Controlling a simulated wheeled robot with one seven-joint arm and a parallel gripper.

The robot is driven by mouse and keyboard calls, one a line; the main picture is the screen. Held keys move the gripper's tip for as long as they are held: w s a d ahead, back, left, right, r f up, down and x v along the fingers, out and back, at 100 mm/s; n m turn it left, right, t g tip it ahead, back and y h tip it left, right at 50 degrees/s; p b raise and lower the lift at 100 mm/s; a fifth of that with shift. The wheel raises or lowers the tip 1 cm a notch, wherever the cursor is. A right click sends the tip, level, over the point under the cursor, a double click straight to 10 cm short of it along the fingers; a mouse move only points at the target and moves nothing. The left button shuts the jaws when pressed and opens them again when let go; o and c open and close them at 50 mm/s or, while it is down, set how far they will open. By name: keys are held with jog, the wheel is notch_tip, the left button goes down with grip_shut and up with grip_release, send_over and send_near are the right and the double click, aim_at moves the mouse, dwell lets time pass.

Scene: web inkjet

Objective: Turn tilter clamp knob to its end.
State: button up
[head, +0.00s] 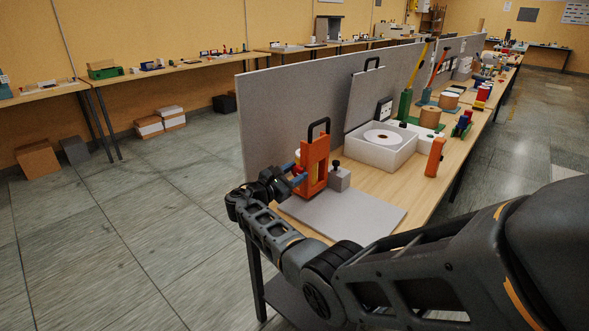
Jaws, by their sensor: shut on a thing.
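The tilter appears to be the upright orange frame (314,165) with a black loop handle on top, at the near left end of the long bench. My gripper (296,175) is at the left side of this frame, shut on a small part there that I take to be the tilter clamp knob. The wrist and fingers hide the knob, so its turn angle cannot be told. Small blue and red parts show at the fingers. A grey block (340,180) with a black knob on top stands just right of the frame.
A light grey plate (345,214) lies flat in front of the frame. A grey partition (285,115) rises behind. Bare bench top lies between the plate and the cylinder.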

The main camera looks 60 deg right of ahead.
jog(key=shift+w+n+p, duration=0.1)
jog(key=shift+n+p, duration=0.25)
jog(key=shift+n, duration=0.45)
jog(key=shift+f, duration=0.1)
jog(key=o, duration=1.1)
jog(key=shift+c, duration=0.2)
jog(key=b+v, duration=0.1)
jog(key=v, duration=0.6)
jog(key=shift+a, duration=0.4)
jog(key=shift+w, duration=0.1)
